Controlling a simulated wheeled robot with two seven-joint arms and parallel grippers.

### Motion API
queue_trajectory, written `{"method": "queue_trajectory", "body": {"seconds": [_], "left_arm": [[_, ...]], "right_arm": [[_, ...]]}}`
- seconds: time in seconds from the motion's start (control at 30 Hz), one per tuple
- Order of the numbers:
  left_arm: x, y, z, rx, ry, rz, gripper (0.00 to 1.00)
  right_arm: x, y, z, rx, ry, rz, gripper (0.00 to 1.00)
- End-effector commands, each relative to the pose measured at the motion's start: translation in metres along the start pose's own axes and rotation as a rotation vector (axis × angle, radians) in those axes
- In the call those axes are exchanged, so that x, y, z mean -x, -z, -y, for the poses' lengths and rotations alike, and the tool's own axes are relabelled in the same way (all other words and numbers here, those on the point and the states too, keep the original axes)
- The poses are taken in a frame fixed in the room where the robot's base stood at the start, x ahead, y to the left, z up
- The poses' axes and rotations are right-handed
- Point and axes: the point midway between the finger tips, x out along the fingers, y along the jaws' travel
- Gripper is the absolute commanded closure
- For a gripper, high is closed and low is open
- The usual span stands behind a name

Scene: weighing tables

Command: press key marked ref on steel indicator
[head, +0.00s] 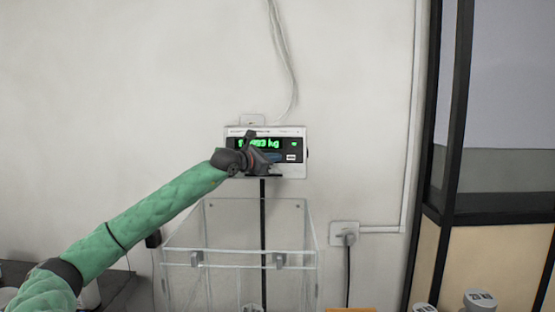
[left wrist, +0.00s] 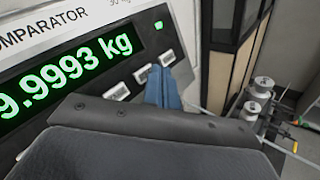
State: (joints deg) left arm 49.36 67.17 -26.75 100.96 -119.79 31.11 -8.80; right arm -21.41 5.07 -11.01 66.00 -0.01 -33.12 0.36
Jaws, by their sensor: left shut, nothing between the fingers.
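The steel indicator (head: 299,135) is mounted on a black post against the wall, its green display reading in kg. In the left wrist view the display (left wrist: 70,75) shows digits ending "9.9993 kg", with "COMPARATOR" above. White keys sit below and right of the display, one at the lower middle (left wrist: 117,91) and one further right (left wrist: 166,57); their labels are too small to read, so I cannot tell which is ref. My left gripper (head: 272,158) is shut and empty in front of the indicator's lower part. Its blue fingers (left wrist: 163,88) cover part of the key row; contact cannot be told. My right gripper is not in view.
A clear open-topped box (head: 200,248) stands below the indicator. A wall socket with a plug (head: 345,234) is to its right. Metal weights (head: 480,299) stand at the lower right, also in the left wrist view (left wrist: 262,88). A black-framed partition (head: 450,120) is on the right.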

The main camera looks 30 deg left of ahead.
Motion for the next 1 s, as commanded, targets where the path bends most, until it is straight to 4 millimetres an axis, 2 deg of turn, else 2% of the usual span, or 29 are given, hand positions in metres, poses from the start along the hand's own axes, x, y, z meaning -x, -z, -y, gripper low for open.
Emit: {"method": "queue_trajectory", "body": {"seconds": [1.0], "left_arm": [[-0.0057,0.0037,-0.0042,0.000,0.000,0.000,1.00]], "right_arm": [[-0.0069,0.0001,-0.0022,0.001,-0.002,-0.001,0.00]]}}
